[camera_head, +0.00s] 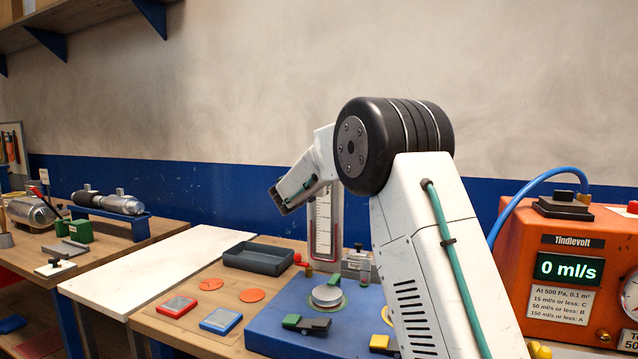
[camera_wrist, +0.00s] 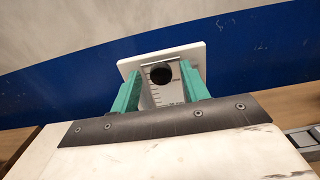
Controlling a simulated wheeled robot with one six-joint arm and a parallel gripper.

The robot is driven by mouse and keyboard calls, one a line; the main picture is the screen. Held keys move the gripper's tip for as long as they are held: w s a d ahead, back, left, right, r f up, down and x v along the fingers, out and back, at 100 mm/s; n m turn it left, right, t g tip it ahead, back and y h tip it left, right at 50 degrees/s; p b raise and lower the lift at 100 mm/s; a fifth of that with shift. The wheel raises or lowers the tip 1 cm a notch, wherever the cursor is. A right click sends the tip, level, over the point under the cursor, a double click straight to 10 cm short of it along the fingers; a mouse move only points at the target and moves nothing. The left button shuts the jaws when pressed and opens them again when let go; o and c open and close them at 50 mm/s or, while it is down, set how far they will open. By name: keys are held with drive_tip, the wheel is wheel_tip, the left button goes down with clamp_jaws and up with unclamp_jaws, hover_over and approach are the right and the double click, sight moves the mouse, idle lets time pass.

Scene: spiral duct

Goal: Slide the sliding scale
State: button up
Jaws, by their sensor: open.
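The sliding scale (camera_wrist: 168,94) is a pale metal plate with ruled marks, seen steeply in the wrist view. A round black knob (camera_wrist: 161,75) is at its far end, in front of a white backing board (camera_wrist: 190,53). My gripper (camera_wrist: 160,82) is open, with a teal finger on each side of the scale; I cannot tell whether either touches it. In the head view, the marked scale (camera_head: 323,222) stands upright on a gauge with red at its foot. My gripper (camera_head: 291,196) is at its upper left there, and my arm hides its top.
A blue base plate (camera_head: 268,325) carries a round metal disc (camera_head: 327,296) and clamps. An orange meter box (camera_head: 570,225) reading 0 ml/s stands at the right. A grey tray (camera_head: 257,260) and coloured squares lie left of the plate. A white board (camera_head: 135,270) is bare.

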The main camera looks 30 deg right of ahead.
drive_tip(key=shift+w+d, duration=0.25)
drive_tip(key=shift+d, duration=0.05)
clamp_jaws()
drive_tip(key=shift+f, duration=0.85)
unclamp_jaws()
drive_tip(key=v, duration=0.8)
